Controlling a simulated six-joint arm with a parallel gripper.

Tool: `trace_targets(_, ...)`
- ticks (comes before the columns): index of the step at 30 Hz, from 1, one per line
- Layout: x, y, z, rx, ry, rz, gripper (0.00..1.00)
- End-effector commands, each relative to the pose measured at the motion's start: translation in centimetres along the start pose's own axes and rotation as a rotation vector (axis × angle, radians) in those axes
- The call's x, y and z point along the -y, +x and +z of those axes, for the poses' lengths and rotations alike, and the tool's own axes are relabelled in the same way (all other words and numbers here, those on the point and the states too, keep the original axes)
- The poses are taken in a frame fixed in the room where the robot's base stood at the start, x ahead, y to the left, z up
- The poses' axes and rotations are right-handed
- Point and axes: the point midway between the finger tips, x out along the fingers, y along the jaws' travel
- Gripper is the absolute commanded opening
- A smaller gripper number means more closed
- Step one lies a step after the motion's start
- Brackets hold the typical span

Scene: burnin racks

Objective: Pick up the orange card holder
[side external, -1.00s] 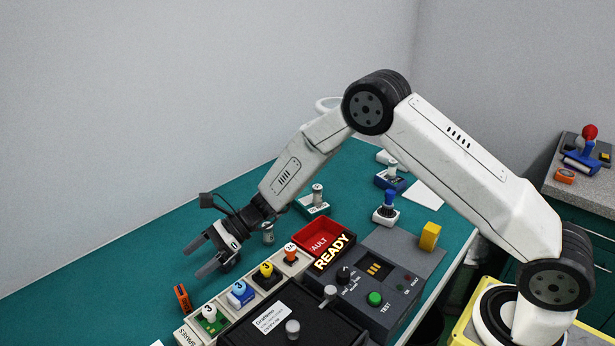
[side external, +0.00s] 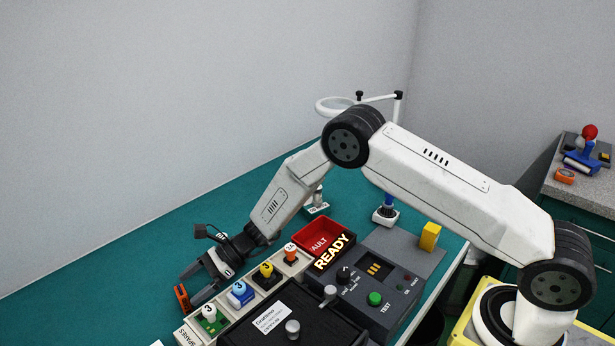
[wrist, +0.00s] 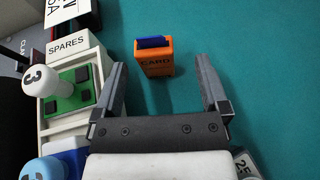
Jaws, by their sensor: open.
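The orange card holder (wrist: 154,62) stands on the teal bench in the wrist view, with a blue piece in its top and the word CARD on its face. It also shows in the side view (side external: 182,297) beside the spares rack. My gripper (wrist: 166,72) is open and empty. In the wrist view its two fingers point toward the holder, which lies ahead between them, nearer the left finger. In the side view my gripper (side external: 189,283) is low over the bench close to the holder, its fingers partly overlapping it. I cannot tell whether they touch.
The spares rack (wrist: 85,128), with several numbered knobbed modules, stands close to the left finger. Bench to the right of the holder is clear. A red bin (side external: 318,238), a READY sign (side external: 335,252) and a grey test unit (side external: 390,280) stand farther right.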

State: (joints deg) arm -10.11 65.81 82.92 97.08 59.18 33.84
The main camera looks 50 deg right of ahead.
Motion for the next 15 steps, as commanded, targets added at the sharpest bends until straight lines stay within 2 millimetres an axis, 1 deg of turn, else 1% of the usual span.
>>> trace_targets(4, -0.1, 0.2, 0.0, 0.0, 0.0, 0.001, 0.94)
trace_targets(7, -0.2, 0.8, 0.0, 0.0, 0.001, 0.001, 0.94)
trace_targets(15, -0.5, 3.8, 0.2, -0.001, 0.001, 0.002, 0.94)
